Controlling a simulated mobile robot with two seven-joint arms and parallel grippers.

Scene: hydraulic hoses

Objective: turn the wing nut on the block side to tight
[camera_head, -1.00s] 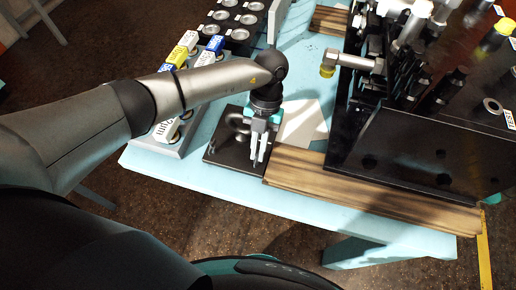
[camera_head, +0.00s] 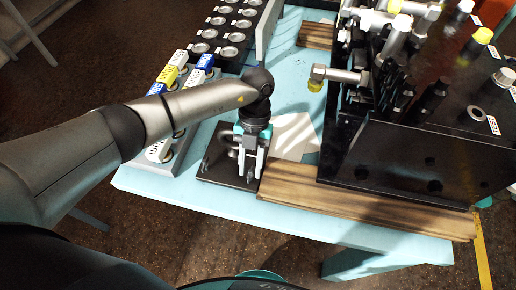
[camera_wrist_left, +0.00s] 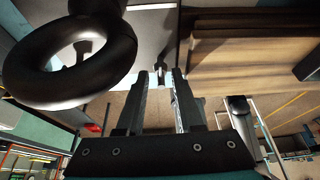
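I cannot make out a wing nut for certain. My left gripper (camera_head: 250,177) points down over the front part of a dark plate (camera_head: 213,175) on the table. Its fingers are apart. In the left wrist view my left gripper (camera_wrist_left: 160,85) has a visible gap between its fingers, and a small metallic piece (camera_wrist_left: 161,72) shows near the tips; I cannot tell whether it is touched. A thick black ring (camera_wrist_left: 118,55) lies beside the fingers there. The large black block (camera_head: 400,160) stands to the right on wooden boards. My right gripper is not in view.
Wooden boards (camera_head: 330,194) lie just right of the gripper. A pipe fitting with a yellow end (camera_head: 316,85) juts left from the block. Labelled parts (camera_head: 168,75) and a black tray of cups (camera_head: 221,38) stand at the left. The pale blue table's front edge (camera_head: 220,205) is close by.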

